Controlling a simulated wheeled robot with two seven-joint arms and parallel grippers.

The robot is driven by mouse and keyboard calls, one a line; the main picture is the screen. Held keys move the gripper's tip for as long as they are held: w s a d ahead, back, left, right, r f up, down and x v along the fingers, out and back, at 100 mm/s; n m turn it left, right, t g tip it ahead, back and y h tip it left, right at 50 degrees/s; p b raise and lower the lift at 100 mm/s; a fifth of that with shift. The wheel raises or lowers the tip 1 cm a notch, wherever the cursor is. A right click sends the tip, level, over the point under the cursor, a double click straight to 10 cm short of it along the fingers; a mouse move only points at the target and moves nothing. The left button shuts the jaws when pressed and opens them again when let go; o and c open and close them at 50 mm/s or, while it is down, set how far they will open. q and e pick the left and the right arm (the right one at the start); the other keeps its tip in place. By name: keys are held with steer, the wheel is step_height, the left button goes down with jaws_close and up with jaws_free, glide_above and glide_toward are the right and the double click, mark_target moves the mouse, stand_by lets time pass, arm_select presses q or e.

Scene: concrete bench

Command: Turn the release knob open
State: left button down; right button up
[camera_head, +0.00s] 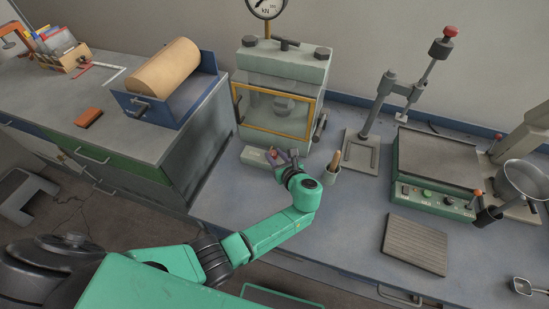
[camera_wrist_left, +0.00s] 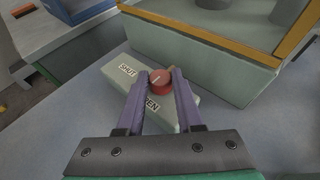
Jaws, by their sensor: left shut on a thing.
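The red release knob (camera_wrist_left: 160,81) sits on a pale grey-green box (camera_wrist_left: 184,112) in the left wrist view. The box has a label reading SHUT (camera_wrist_left: 127,70) to the left of the knob and a partly hidden label ending in "EN" (camera_wrist_left: 158,104) below it. My left gripper (camera_wrist_left: 161,76) is shut on the knob, one purple finger on each side. In the head view, the left gripper (camera_head: 282,158) is at the box (camera_head: 252,157) in front of the press. The knob's pale mark points toward the left. My right gripper is not in view.
The press (camera_head: 283,66) with a yellow-framed guard stands right behind the box. A stand (camera_head: 362,150) and a green-sided device (camera_head: 435,165) are farther right.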

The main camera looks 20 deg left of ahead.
arm_select(q)
steer(key=shift+n+y, duration=0.3)
steer(key=c, duration=0.6)
jaws_free()
steer(key=shift+w, duration=0.1)
steer(key=shift+o, duration=0.2)
